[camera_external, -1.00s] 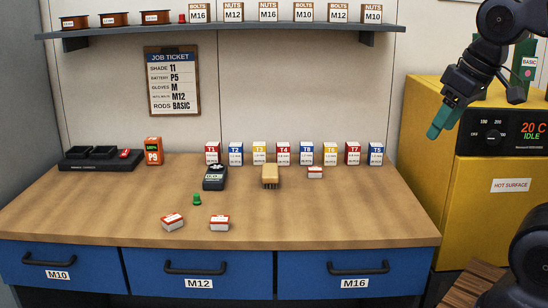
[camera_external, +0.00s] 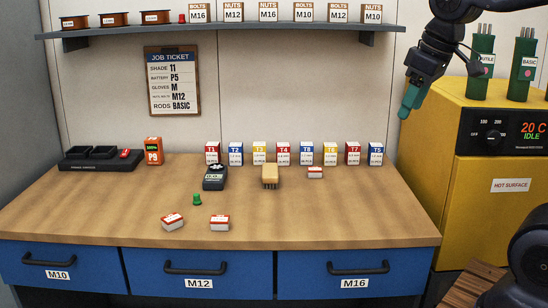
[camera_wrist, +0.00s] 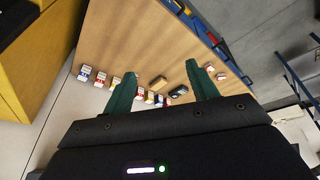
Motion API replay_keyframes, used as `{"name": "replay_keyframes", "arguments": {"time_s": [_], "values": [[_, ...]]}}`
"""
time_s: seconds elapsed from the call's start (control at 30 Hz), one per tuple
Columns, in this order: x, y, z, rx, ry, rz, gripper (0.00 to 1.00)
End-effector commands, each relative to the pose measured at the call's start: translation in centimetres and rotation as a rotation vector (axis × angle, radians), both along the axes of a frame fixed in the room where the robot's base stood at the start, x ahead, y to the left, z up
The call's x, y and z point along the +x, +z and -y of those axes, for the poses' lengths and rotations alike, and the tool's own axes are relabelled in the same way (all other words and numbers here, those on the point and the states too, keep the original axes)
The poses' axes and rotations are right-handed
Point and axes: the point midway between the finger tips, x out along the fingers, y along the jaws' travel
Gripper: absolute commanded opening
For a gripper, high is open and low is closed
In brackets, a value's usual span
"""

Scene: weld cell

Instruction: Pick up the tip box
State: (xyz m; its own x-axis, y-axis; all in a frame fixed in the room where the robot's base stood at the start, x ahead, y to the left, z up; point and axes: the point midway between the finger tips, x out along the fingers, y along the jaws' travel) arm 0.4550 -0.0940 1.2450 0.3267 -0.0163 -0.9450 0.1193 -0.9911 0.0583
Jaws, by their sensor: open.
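A row of tip boxes stands upright along the back of the workbench, labelled T1 (camera_external: 212,154), T2 (camera_external: 236,154), T3 (camera_external: 259,153), T4 (camera_external: 283,154), T8 (camera_external: 305,154), T6 (camera_external: 330,154), T7 (camera_external: 352,154) and T5 (camera_external: 376,154). They have red, blue or yellow tops and white labels. My gripper (camera_external: 406,112) is open and empty, high above the right back of the bench and well clear of the boxes. In the wrist view its green fingers (camera_wrist: 165,85) are spread apart. The row shows beyond them, partly hidden by the left finger; its labels are unreadable there.
On the bench (camera_external: 120,207) lie small red-and-white boxes (camera_external: 219,222), a brush (camera_external: 270,176), a dark meter (camera_external: 215,177) and a green piece (camera_external: 197,199). A shelf (camera_external: 230,31) overhangs the back. A yellow oven (camera_external: 430,135) marked hot, with rod holders on top, stands right.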

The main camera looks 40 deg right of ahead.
Motion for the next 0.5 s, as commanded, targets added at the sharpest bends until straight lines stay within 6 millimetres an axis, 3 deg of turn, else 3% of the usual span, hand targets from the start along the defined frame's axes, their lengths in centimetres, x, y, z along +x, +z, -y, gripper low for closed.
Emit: {"name": "replay_keyframes", "arguments": {"time_s": [0.23,0.5], "values": [[6.6,0.2,1.7,-0.037,0.090,-0.058,0.58],[13.7,-1.0,4.2,-0.067,0.193,-0.118,0.58]]}}
